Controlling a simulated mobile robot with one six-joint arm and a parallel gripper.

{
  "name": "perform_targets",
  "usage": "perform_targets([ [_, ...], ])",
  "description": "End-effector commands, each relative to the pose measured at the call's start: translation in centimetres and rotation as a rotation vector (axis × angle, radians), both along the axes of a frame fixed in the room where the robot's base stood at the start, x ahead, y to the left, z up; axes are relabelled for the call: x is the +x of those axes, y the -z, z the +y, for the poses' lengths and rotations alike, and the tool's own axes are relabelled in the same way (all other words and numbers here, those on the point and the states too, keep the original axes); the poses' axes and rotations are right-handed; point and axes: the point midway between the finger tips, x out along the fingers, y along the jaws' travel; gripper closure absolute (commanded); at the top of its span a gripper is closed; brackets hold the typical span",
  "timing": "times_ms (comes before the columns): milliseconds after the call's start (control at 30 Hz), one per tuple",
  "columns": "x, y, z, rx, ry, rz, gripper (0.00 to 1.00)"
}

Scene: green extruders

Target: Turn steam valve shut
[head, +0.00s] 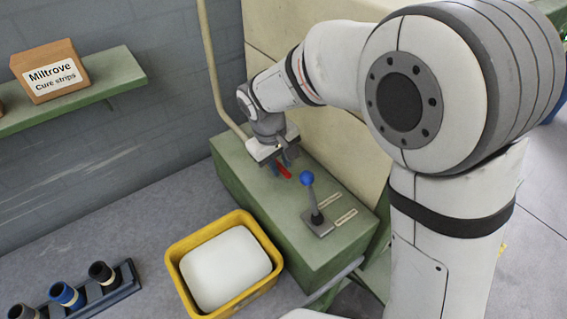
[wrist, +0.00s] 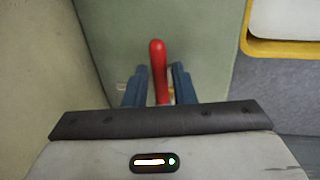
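The red valve lever (head: 284,172) is on top of the green machine housing (head: 262,205), below my gripper (head: 275,164). In the wrist view the red lever (wrist: 158,70) runs lengthwise between the two blue fingers of my gripper (wrist: 160,80), and its rounded end reaches past the fingertips. The fingers stand close on either side of it. I cannot tell whether they press on it or leave a thin gap. The lever's base and the valve body are hidden by the gripper.
A blue-knobbed lever (head: 307,180) stands on the same housing, in front and right of the red lever. A yellow bin (head: 177,262) with a white block is on the floor at left. A pipe (head: 212,70) rises behind. A shelf (head: 115,78) holds a box.

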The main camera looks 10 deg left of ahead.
Motion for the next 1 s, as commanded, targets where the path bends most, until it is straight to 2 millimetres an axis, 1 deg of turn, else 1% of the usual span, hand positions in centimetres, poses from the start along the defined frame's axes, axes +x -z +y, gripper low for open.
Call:
perform_targets([
  [33,0.0,0.0,0.0,0.000,0.000,0.000,0.81],
  [267,0.0,0.0,0.0,0.000,0.000,0.000,1.00],
  [567,0.0,0.0,0.1,0.000,-0.001,0.000,1.00],
  [600,-0.2,-0.1,-1.7,0.000,0.002,0.000,1.00],
  [633,-0.1,0.0,-1.0,0.001,0.000,0.001,1.00],
  [700,0.0,0.0,-0.5,-0.003,0.002,0.001,1.00],
  [1000,0.9,0.0,-0.2,-0.002,0.036,-0.001,1.00],
])
